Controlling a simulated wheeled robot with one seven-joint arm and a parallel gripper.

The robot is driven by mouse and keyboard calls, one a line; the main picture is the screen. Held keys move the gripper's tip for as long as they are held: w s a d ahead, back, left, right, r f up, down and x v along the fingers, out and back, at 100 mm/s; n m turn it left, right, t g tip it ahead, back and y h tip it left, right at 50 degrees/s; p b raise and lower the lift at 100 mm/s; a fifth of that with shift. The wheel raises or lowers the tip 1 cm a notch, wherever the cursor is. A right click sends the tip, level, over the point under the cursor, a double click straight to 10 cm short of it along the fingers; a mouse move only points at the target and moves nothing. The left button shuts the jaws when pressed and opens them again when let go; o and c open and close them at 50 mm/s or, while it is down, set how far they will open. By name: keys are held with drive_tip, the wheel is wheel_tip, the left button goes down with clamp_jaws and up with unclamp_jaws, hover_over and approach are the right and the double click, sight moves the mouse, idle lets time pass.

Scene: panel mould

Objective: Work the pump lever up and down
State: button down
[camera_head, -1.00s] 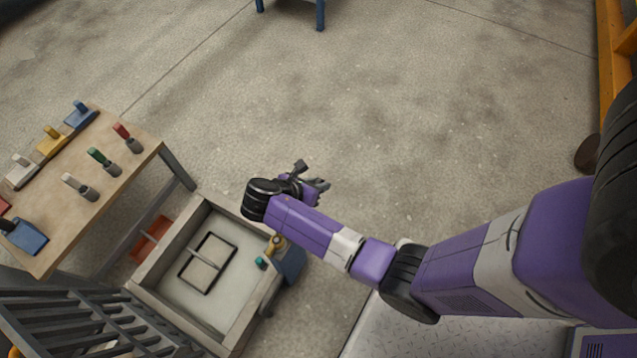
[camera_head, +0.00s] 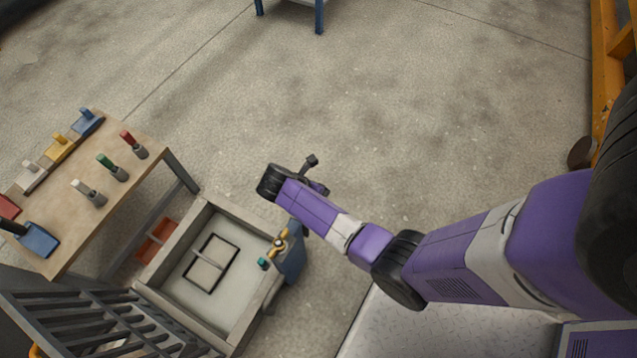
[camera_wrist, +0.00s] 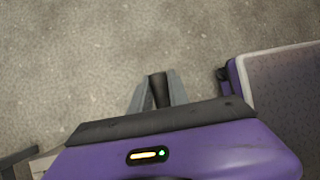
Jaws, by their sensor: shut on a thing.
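In the wrist view, my gripper (camera_wrist: 158,92) is shut on a black rounded grip (camera_wrist: 160,90), which appears to be the end of the pump lever. The grip stands between the two grey fingers, and the rest of the lever is hidden. In the head view, the blue pump body (camera_head: 292,262) stands at the right side of the mould trough. A brass valve handle (camera_head: 279,243) and a small teal knob (camera_head: 263,264) sit beside the pump.
The grey-walled trough (camera_head: 158,264) holds a dark rectangular frame (camera_head: 212,262). A wooden table (camera_head: 75,235) with coloured-handled tools stands at the left. A dark slatted rack (camera_head: 85,318) is at the lower left.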

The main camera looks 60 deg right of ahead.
wheel_tip(320, 180, down, 9)
drive_tip(key=a+y+b, duration=0.1)
drive_tip(key=y+b, duration=0.2)
drive_tip(key=y, duration=0.6)
drive_tip(key=shift+n+b, duration=0.3)
drive_tip(key=shift+n, duration=0.1)
drive_tip(key=shift+a, duration=0.15)
drive_tip(key=c, duration=1.3)
unclamp_jaws()
drive_tip(key=shift+o, duration=0.2)
drive_tip(key=shift+r, duration=0.15)
drive_tip(key=p+v, duration=0.3)
drive_tip(key=v, duration=0.4)
drive_tip(key=shift+r, duration=0.2)
